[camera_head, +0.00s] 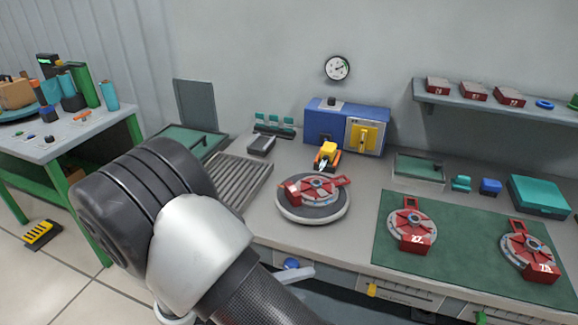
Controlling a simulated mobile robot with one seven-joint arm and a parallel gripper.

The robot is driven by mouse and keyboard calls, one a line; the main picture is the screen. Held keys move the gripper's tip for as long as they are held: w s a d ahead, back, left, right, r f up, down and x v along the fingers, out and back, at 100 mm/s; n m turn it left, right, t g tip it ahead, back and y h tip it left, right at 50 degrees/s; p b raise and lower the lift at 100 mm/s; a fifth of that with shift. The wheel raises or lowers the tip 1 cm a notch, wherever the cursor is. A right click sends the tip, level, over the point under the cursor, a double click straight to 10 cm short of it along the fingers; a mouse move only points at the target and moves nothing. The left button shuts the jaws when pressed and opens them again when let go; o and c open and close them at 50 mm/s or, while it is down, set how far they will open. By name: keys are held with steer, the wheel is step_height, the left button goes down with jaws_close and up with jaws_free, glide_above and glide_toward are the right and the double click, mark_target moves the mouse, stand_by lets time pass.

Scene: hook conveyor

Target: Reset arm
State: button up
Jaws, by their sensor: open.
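My arm crosses the lower left of the head view, with a large black joint, a silver-white link and a dark tube running off the bottom edge. My gripper is not in view, so its jaws cannot be seen. The arm is in front of the workbench (362,245) and hides part of its left front. No object is seen held by the arm.
A round turntable (313,215) carries a red-and-grey part. Two similar parts, one at left (411,226) and one at right (529,253), lie on a green mat (462,267). Behind stand a blue machine (331,125) and a roller track (237,178). A side table (68,137) is at left.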

steer(key=s+d+r+m+y+p, duration=0.1)
steer(key=s+d+r+m+y, duration=0.1)
steer(key=r, duration=0.8)
steer(key=s+d+r+m+g+y+p, duration=0.1)
steer(key=s+d+r+m+y+p, duration=0.1)
steer(key=d+r+y, duration=0.4)
steer(key=s+d+r+m+y+p, duration=0.1)
steer(key=s+d+r+y, duration=0.3)
steer(key=r, duration=1.1)
steer(key=shift+s+d+r+m+y+p, duration=0.2)
steer(key=shift+s+r+m+y+p, duration=0.15)
steer(key=shift+m, duration=0.35)
